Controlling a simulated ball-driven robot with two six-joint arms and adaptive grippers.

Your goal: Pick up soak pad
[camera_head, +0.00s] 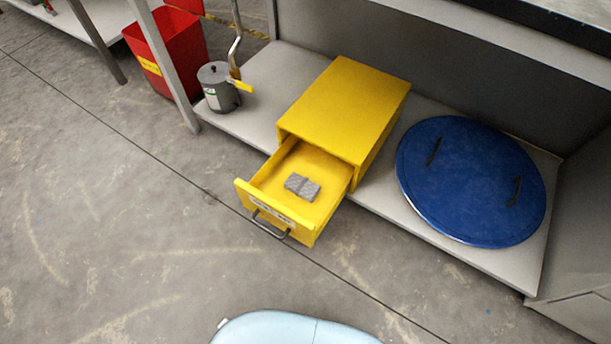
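A small grey pad (302,187), which looks like the soak pad, lies flat on the floor of an open yellow drawer (326,218). A line or fold crosses its middle. The drawer is pulled out of the front of a yellow cabinet (345,103) and has a dark handle and a pale label on its front. The pad is fully visible from above. Neither of my grippers is in view.
The cabinet stands on a low grey shelf (268,85). A round blue lid with two dark handles (470,182) lies right of it. A grey canister (217,88) stands left, near a shelf leg (168,70) and a red bin (172,52). The floor in front is clear.

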